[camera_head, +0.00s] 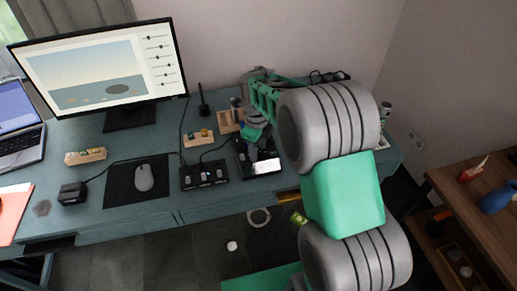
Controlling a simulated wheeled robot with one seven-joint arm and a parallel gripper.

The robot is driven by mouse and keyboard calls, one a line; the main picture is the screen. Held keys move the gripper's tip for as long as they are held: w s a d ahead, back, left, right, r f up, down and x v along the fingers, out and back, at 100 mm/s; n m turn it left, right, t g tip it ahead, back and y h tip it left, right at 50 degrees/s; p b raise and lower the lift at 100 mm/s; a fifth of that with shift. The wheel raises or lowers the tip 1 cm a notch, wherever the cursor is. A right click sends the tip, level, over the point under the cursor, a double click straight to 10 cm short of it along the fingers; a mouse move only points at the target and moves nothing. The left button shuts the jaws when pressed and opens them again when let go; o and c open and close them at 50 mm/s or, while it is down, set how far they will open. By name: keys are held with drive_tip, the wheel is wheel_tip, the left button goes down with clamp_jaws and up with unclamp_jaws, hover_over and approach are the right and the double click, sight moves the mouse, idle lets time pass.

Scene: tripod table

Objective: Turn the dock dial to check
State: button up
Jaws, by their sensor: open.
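A black device with a bright pale panel (265,167) stands near the table's front edge, right of centre. Left of it is a low black box with several light knobs or switches (204,174). I cannot tell for certain which of these is the dock, and no dial or its marking can be read. My gripper (252,136), grey and green, is over the back part of the black device with the pale panel. It is open. Its fingertips are small and partly hidden, so contact with the device cannot be told. My large arm hides the right part of the table.
The teal table (130,230) also holds a monitor (103,72), a laptop (20,130), a mouse (144,178) on a dark mat, a small black box (72,193) and wooden blocks (86,156). Cables run between devices. A wooden shelf (480,215) stands at right.

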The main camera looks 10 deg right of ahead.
wheel_tip(320, 180, up, 8)
drive_tip(key=shift+s+a+f, duration=0.1)
drive_tip(key=shift+s+f, duration=0.05)
drive_tip(key=shift+f, duration=0.1)
